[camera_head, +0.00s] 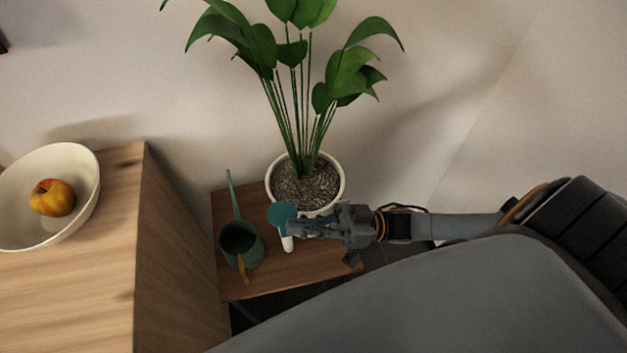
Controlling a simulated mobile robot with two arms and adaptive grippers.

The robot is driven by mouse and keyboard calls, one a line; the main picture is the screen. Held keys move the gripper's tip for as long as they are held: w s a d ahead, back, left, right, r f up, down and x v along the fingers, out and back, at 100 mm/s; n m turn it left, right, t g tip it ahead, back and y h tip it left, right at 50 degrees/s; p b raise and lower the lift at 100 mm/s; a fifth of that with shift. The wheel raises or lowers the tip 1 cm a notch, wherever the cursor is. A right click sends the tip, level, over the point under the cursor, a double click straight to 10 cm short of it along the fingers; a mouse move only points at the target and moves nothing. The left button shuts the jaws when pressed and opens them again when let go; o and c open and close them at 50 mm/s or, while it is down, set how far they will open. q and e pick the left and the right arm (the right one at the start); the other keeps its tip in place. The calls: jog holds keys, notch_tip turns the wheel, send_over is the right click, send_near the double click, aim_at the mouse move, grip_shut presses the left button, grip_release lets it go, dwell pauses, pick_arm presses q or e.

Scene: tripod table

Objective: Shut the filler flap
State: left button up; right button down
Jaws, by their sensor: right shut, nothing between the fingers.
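A round green flap (281,213) stands raised at the top of a short white filler neck (287,243), at the front left of the potted plant's white pot (337,186). It looks open, with its flat face toward the camera. My right gripper (292,228) comes in from the right over the small table. It is shut and empty, with its fingertips right at the flap's lower right edge and over the top of the neck. I cannot tell whether they touch. The gripper hides the front of the pot and part of the neck's mouth. My left gripper is not in view.
A green watering can (249,256) with an orange handle stands close left of the neck on the small wooden table (290,272). Tall leafy stems (296,110) rise behind. A wooden cabinet (75,290) with a bowl (88,205) holding an apple (52,198) stands at left.

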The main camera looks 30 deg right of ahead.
jog(key=shift+s+d+f, duration=0.1)
jog(key=shift+f, duration=0.2)
jog(key=v, duration=1.1)
jog(key=shift+d+r, duration=0.15)
jog(key=shift+d, duration=0.25)
jog(key=shift+s, duration=0.15)
